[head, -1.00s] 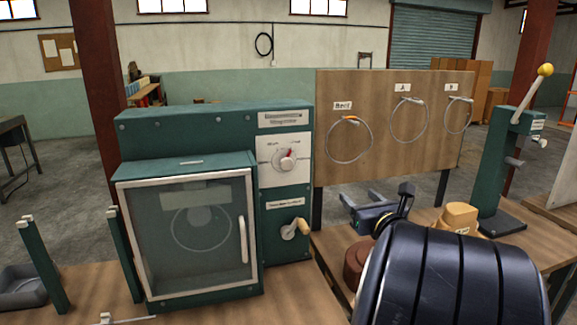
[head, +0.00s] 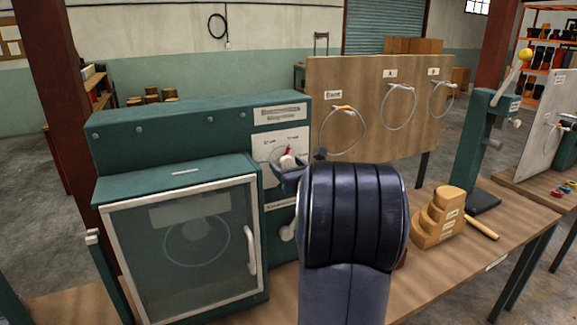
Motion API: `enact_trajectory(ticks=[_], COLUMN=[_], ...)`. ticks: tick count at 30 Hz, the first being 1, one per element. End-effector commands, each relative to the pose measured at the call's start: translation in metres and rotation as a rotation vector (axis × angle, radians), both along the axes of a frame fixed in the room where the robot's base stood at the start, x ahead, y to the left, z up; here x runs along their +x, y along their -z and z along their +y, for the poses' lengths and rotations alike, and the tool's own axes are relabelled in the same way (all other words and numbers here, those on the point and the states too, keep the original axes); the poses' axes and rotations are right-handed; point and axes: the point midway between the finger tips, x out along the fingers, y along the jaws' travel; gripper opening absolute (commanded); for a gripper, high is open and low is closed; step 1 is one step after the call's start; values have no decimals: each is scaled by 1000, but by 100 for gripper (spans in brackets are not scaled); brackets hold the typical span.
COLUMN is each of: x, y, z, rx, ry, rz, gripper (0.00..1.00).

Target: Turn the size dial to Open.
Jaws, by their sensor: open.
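The size dial (head: 288,161) is a light round knob with a red pointer on a white plate, on the upper right of the green machine (head: 170,123) in the head view. Its red pointer is close to upright. The small labels around it are too blurred to read. My gripper (head: 285,174) is at the dial's lower right, with a dark finger just below the knob. I cannot tell whether the fingers touch the knob.
The machine's glass door (head: 185,250) with a pale handle is shut. A board with wire hoops (head: 335,92) stands behind my arm. Stepped wooden blocks (head: 439,216) and a green lever press (head: 474,150) stand on the bench to the right.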

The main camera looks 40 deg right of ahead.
Motion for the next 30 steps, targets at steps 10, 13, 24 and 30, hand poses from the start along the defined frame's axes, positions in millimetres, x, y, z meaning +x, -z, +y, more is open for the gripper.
enact_trajectory(ticks=[10,13,24,30], x=[0,0,0,0], y=[0,0,1,4], z=[0,0,0,0], rx=[0,0,-11,-74], ry=[0,0,-1,0], rz=[0,0,3,16], gripper=[38,30,15,15])
